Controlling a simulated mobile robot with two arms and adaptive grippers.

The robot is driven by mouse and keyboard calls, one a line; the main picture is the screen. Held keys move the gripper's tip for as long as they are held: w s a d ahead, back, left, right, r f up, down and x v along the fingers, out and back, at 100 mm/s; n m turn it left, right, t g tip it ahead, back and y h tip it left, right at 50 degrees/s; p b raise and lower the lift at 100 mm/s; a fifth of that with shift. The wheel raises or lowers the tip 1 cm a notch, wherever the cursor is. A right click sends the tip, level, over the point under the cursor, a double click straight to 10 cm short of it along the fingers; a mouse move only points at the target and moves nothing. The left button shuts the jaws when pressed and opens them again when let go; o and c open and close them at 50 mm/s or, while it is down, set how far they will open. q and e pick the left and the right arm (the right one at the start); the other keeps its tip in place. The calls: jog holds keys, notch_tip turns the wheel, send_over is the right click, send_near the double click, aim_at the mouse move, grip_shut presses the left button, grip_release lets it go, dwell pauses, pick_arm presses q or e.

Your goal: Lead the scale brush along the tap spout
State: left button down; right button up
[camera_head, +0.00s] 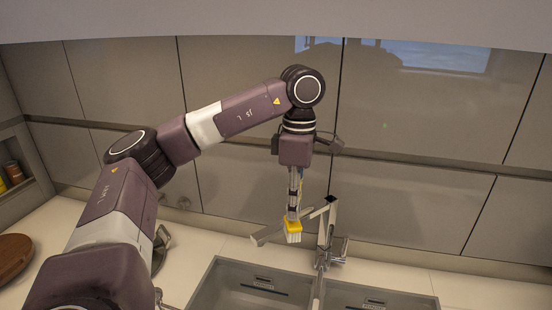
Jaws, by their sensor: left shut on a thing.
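My left gripper (293,203) points down and is shut on the scale brush. The scale brush (292,230) has a yellow body with pale bristles below and hangs under the fingers. The tap (327,240) stands at the back of the sink, with a tall grey column. Its tap spout (267,235) reaches to the left, partly hidden by the brush. In this view the brush overlaps the spout; I cannot tell whether they touch. My right gripper is not in view.
A grey double sink (238,285) lies below the tap. A round brown board (14,258) lies on the pale counter at the left. Jars (13,172) stand in a niche on the left wall. Grey cabinet panels stand behind my left arm.

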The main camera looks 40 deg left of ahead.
pick_arm(q)
jog(key=a+r+n+p, duration=0.1)
jog(key=a+r+n, duration=0.4)
jog(key=shift+a+t, duration=0.15)
jog(key=shift+t, duration=0.25)
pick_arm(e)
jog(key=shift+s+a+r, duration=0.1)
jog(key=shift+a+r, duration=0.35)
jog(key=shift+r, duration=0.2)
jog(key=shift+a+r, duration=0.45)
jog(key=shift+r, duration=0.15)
pick_arm(q)
jog(key=shift+s+f, duration=0.1)
jog(key=shift+s, duration=0.05)
notch_tip(320, 180, down, 4)
jog(key=f+b, duration=0.1)
jog(key=b, duration=0.2)
jog(key=w+d+r+p, duration=0.1)
jog(key=w+d+p, duration=0.1)
jog(key=w, duration=1.2)
jog(key=shift+w+d+p, duration=0.35)
jog(key=shift+p, duration=0.4)
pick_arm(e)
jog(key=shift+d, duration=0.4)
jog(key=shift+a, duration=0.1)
